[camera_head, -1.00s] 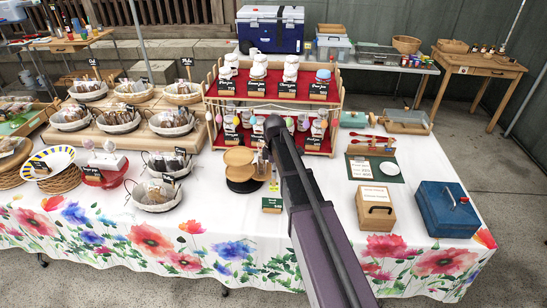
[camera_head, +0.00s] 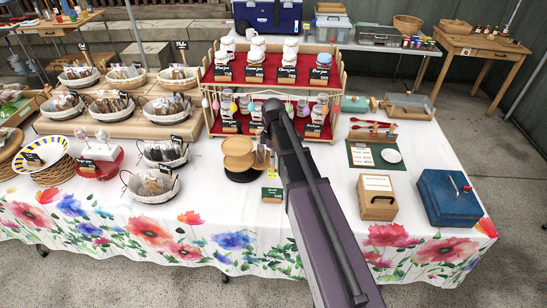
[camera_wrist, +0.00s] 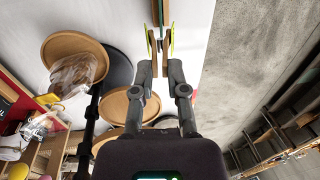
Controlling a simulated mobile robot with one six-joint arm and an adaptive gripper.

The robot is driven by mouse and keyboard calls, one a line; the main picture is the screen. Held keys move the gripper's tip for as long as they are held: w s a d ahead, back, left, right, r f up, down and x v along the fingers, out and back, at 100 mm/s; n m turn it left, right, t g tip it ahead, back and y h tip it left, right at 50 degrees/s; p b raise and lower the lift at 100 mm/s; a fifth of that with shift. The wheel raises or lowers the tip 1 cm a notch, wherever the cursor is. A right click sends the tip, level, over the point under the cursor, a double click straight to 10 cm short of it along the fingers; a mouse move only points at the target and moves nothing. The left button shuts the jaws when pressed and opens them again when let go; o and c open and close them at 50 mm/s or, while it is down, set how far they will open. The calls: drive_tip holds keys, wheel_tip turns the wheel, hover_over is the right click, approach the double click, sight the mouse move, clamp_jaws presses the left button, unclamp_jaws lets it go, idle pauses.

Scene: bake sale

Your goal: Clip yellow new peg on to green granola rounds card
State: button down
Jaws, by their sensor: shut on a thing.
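The green granola rounds card (camera_head: 272,194) stands on the white cloth near the table's front edge, left of my arm. In the wrist view, the card (camera_wrist: 166,10) appears nearly edge-on at the top. My gripper (camera_wrist: 160,71) is shut on the yellow peg (camera_wrist: 172,40); its yellow sides show just beyond the fingertips, in line with the card's edge. In the head view, a small yellow piece (camera_head: 271,173), apparently the peg, shows just above the card. My arm hides most of the gripper there. I cannot tell whether the peg touches the card.
Round wooden stands (camera_head: 238,161) are close behind and left of the card, and crowd the wrist view's left. A red tiered rack (camera_head: 272,92) stands behind. A wooden box (camera_head: 377,197) and blue box (camera_head: 448,198) stand right. Bare cloth lies around the card.

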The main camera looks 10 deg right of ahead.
sight(273, 167)
drive_tip(key=shift+s+a+f+b, duration=0.1)
drive_tip(key=shift+s+f+b, duration=0.1)
drive_tip(key=shift+f+b, duration=0.85)
drive_tip(key=shift+s+f+b, duration=0.2)
drive_tip(key=shift+f+b, duration=0.7)
drive_tip(key=shift+f, duration=0.1)
drive_tip(key=shift+s+f+b, duration=0.15)
drive_tip(key=shift+f+b, duration=0.75)
drive_tip(key=shift+s+f+b, duration=0.1)
drive_tip(key=shift+f+b, duration=0.75)
idle(0.7)
idle(0.6)
drive_tip(key=c, duration=1.1)
unclamp_jaws()
drive_tip(key=shift+o, duration=0.3)
drive_tip(key=shift+o, duration=0.2)
drive_tip(key=shift+o, duration=1.4)
drive_tip(key=o, duration=0.6)
drive_tip(key=shift+c, duration=0.2)
